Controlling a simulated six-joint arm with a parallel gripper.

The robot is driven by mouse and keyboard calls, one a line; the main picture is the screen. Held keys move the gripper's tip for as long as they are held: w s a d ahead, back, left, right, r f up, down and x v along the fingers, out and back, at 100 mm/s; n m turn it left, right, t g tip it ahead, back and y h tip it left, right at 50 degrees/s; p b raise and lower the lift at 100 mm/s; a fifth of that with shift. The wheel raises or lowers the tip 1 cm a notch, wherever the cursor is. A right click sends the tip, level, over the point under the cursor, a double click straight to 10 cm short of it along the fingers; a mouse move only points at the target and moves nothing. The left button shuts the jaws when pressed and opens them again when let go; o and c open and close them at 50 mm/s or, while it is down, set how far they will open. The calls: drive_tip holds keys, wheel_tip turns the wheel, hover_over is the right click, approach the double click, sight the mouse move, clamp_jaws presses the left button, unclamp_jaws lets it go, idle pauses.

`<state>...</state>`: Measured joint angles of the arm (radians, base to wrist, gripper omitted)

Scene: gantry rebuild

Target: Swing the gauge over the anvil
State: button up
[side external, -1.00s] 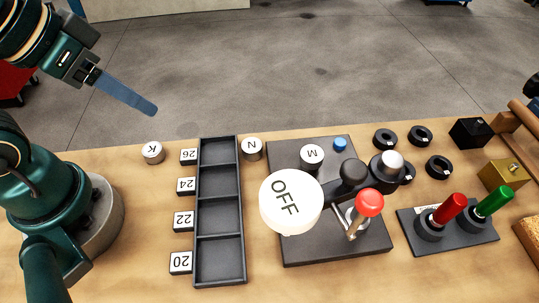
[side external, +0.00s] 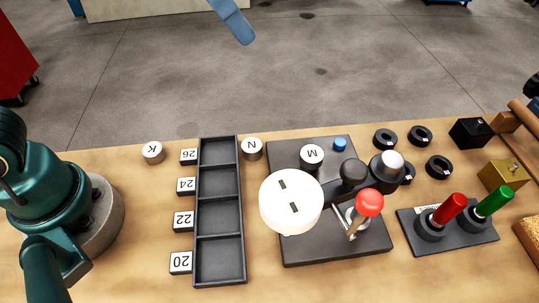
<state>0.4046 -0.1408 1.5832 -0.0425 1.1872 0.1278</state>
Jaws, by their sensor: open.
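The gauge (side external: 291,203) has a large white round face with two short dark dashes on it. It sits at the front left of a dark base plate (side external: 310,250), by a dark swing arm with a black knob (side external: 353,172) and a silver-topped post (side external: 391,162). A red-knobbed lever (side external: 369,204) stands beside it. A metal cylinder marked M (side external: 312,155) stands on the plate behind the gauge face. I cannot tell which part is the anvil. Only a blue finger of my gripper (side external: 234,20) shows, at the top edge, far from the gauge; the gripper is open.
A dark tray with compartments (side external: 218,242) stands left of the plate, with numbered tags beside it. Cylinders marked K (side external: 153,152) and N (side external: 252,148) stand near the back edge. Black rings (side external: 438,167) and a panel with red and green handles (side external: 448,254) are at right.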

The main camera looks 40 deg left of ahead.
drive_tip(key=d+f+m+g+h, duration=0.15)
drive_tip(key=d+m, duration=0.25)
drive_tip(key=d, duration=0.7)
drive_tip(key=m+g, duration=0.1)
hover_over(355, 166)
drive_tip(key=s+a, duration=0.2)
wheel_tip(355, 166, down, 3)
drive_tip(key=shift+w+d+f+y, duration=0.1)
drive_tip(key=shift+w+f+y, duration=0.1)
drive_tip(key=shift+y, duration=0.15)
drive_tip(key=shift+x, duration=2.2)
clamp_jaws()
drive_tip(key=shift+r, duration=0.1)
